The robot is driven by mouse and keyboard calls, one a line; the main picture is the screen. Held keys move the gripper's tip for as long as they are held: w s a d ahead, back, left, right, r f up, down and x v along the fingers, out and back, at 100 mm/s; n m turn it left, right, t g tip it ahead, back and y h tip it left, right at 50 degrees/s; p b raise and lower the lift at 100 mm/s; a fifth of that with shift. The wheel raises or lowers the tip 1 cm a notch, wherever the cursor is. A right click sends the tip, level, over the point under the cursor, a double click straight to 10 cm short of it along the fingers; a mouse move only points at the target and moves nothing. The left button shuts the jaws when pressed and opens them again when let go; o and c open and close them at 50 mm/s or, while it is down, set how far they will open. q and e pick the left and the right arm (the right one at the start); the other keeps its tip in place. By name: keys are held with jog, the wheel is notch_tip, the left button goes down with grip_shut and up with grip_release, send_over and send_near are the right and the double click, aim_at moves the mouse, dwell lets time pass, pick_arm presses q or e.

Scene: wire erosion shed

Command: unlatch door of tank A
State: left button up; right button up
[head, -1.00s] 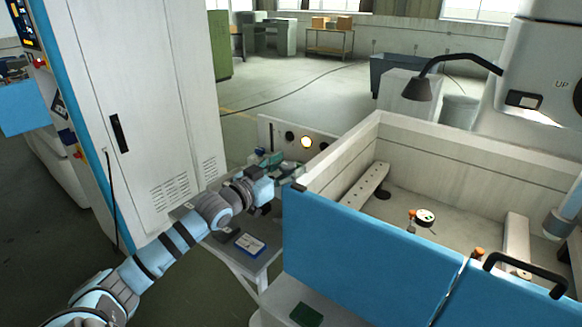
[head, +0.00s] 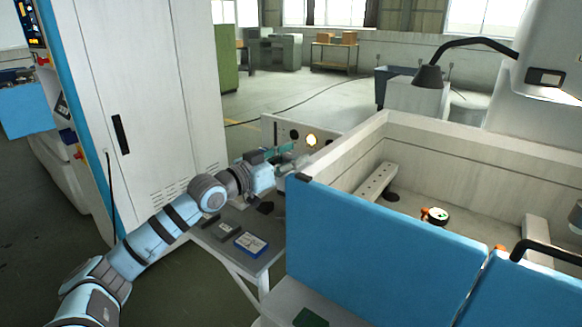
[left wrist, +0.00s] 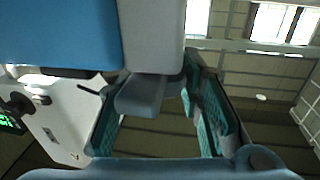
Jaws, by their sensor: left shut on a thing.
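The tank (head: 490,160) has pale walls and blue front panels, with the door (head: 375,245) nearest my left arm. My left gripper (head: 290,162), with teal fingers, is at the tank's left front corner. In the left wrist view the gripper (left wrist: 155,105) is shut on a grey-blue latch handle (left wrist: 140,97), which sits between its fingers beside the grey edge and blue panel (left wrist: 60,35). In the head view the gripper hides the latch. My right gripper is not in view.
A tall pale cabinet (head: 160,90) stands at the left. A low table (head: 225,247) with small items is under my left arm. A black handle (head: 540,250) is on the right front panel.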

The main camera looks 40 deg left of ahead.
aim_at(292, 155)
pick_arm(q)
jog(key=shift+f, duration=0.15)
jog(key=o, duration=1.2)
notch_tip(292, 155, up, 10)
jog(key=shift+w+d+r, duration=0.1)
